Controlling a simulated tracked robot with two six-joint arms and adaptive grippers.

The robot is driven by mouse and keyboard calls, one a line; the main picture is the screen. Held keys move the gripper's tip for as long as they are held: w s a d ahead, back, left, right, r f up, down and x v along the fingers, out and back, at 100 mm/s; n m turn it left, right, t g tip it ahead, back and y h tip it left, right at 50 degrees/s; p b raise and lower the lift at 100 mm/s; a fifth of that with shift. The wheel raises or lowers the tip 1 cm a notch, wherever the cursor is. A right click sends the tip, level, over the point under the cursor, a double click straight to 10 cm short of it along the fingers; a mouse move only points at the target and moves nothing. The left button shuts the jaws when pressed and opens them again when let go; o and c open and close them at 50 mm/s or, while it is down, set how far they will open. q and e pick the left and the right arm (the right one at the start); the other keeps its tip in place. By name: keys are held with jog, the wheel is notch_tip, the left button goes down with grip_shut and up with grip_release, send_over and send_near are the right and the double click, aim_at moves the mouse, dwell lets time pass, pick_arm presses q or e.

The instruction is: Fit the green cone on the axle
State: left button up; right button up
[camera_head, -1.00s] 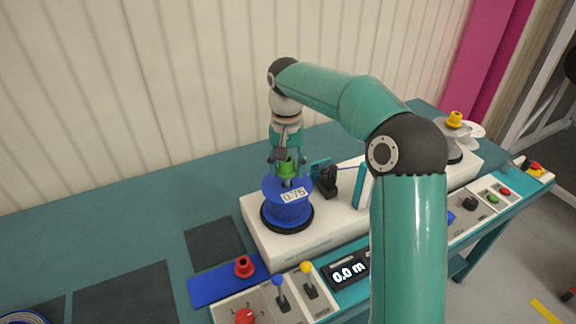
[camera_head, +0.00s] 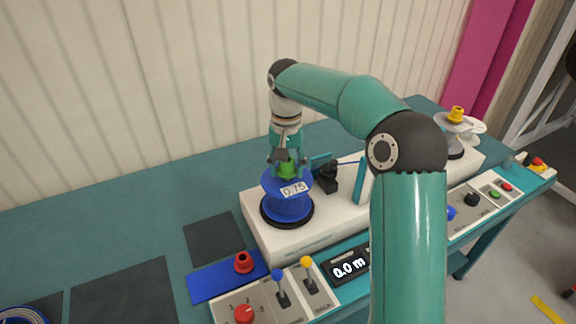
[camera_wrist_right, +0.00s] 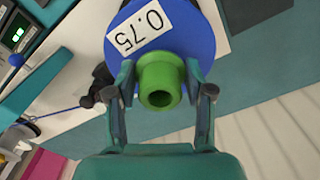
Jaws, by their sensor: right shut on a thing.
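The green cone (camera_head: 286,169) is at the top of the blue reel (camera_head: 287,204), which stands on the white machine and bears a 0.75 label. My right gripper (camera_head: 286,165) points down over the reel and is shut on the cone. In the right wrist view the green cone (camera_wrist_right: 161,82) sits between the two fingers (camera_wrist_right: 162,88), against the blue reel face (camera_wrist_right: 178,30). The axle is hidden by the cone and reel; I cannot tell how deep the cone sits. My left gripper is not in view.
A red cone (camera_head: 244,262) stands on a blue mat (camera_head: 212,283) in front. A yellow cone (camera_head: 456,115) tops the far reel. A black guide (camera_head: 327,177) stands close right of the blue reel. Levers and knobs line the front panel. The table at left is mostly clear.

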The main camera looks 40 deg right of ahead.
jog(key=shift+f, duration=0.25)
jog(key=shift+f, duration=0.25)
dwell(0.3)
jog(key=o, duration=1.6)
jog(key=shift+c, duration=0.2)
jog(key=shift+r, duration=0.15)
notch_tip(320, 180, up, 8)
jog(key=p, duration=0.7)
